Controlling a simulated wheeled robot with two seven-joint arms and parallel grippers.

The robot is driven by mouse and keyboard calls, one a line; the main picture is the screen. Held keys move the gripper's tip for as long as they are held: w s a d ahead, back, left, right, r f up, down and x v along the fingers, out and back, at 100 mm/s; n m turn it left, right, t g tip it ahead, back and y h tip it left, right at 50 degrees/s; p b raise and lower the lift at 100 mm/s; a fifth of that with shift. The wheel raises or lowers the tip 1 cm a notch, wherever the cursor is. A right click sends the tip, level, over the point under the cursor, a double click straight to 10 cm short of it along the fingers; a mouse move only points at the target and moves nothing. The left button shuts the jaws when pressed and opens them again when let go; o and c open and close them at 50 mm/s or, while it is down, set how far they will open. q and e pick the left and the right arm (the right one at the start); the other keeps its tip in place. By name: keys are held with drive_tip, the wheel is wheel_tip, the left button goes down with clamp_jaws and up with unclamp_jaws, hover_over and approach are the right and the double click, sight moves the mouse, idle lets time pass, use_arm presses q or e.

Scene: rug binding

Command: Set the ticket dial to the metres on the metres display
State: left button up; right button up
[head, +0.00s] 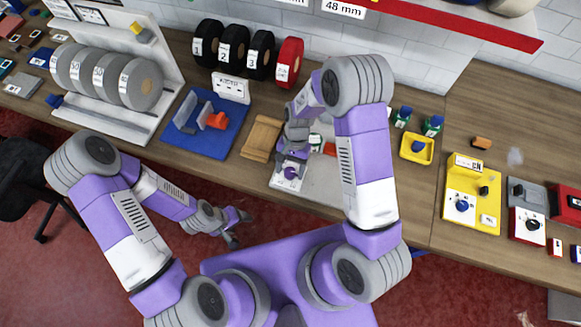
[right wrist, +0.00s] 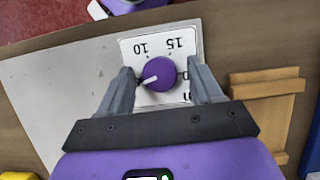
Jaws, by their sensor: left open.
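The ticket dial (right wrist: 158,73) is a purple knob with a white pointer on a white plate (right wrist: 128,44). In the right wrist view its pointer aims left and slightly down. The upside-down marks 10 and 15 show beyond it; other marks are partly hidden by the fingers. In the head view the dial (head: 291,173) sits at the table's front edge. My right gripper (right wrist: 160,74) is open, one finger on each side of the dial with gaps. My left gripper (head: 238,230) is open and empty, off the table's front. I cannot pick out a readable metres display.
Behind stand black numbered rolls (head: 230,48) and a red roll (head: 289,63). A blue tray (head: 205,125) and wooden block (head: 262,138) lie left of the dial. Right are a yellow tray (head: 417,148) and a yellow device with a blue knob (head: 462,205).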

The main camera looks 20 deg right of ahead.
drive_tip(key=v, duration=0.7)
drive_tip(key=shift+w+r, duration=0.2)
drive_tip(key=shift+r, duration=0.05)
drive_tip(key=shift+d, duration=0.1)
idle(0.4)
